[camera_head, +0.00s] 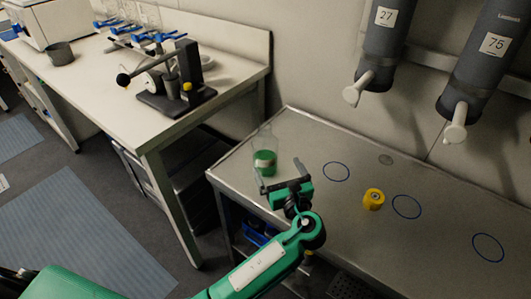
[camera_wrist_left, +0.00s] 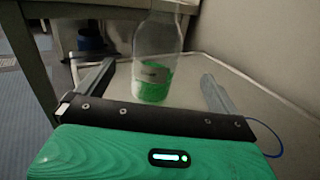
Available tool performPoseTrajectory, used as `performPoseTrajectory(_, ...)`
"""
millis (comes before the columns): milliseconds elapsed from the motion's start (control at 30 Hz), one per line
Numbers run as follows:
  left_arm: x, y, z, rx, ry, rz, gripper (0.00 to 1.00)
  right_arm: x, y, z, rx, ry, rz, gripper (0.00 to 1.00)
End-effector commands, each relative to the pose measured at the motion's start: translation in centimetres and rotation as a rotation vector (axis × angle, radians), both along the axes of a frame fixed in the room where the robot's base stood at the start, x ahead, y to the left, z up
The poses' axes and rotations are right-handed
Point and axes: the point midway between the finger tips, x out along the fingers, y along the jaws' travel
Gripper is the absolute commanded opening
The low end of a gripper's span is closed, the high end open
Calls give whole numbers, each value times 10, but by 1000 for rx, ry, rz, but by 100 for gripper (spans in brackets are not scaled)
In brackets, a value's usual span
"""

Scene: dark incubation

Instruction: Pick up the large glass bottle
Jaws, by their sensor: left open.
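The large glass bottle (camera_head: 264,157) stands upright near the left end of the grey metal bench. It is clear glass with green contents and a pale label. My left gripper (camera_head: 279,176) is open in front of it, with the fingers pointing toward the bottle. In the left wrist view the bottle (camera_wrist_left: 157,65) stands between and a little beyond the two open fingers (camera_wrist_left: 158,85), nearer the left one. Its top is cut off by that frame's edge. I cannot tell whether a finger touches the glass. My right gripper is not in view.
A yellow cylindrical object (camera_head: 374,199) stands on the bench (camera_head: 330,225) among blue marked circles. Two dark hanging cylinders (camera_head: 385,40) labelled 27 and 75 are on the wall. A white table (camera_head: 110,75) with a black instrument (camera_head: 178,85) stands at the left.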

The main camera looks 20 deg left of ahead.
Motion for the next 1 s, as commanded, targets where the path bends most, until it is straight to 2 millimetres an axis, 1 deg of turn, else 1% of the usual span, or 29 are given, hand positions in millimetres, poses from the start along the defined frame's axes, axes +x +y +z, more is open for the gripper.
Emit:
performPoseTrajectory(33, 8, 5, 1, 2, -1, 1, 98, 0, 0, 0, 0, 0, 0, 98)
performPoseTrajectory(100, 15, 11, 1, 1, 0, -1, 98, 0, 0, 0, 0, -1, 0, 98)
performPoseTrajectory(333, 25, 19, 2, 1, -1, 0, 98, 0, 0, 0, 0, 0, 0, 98)
performPoseTrajectory(433, 31, 26, 5, 1, -1, 0, 98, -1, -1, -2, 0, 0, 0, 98)
performPoseTrajectory(567, 45, 41, 12, 0, -2, 0, 98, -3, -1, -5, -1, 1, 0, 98)
performPoseTrajectory(700, 59, 51, 10, 1, 1, 0, 98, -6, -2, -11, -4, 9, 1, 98)
performPoseTrajectory(933, 61, 52, 10, -1, 1, -1, 98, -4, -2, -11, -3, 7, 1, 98)
performPoseTrajectory(967, 61, 52, 10, -1, 1, -1, 94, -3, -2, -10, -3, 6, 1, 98)
performPoseTrajectory(1000, 61, 52, 10, -1, 1, -1, 87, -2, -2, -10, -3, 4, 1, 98)
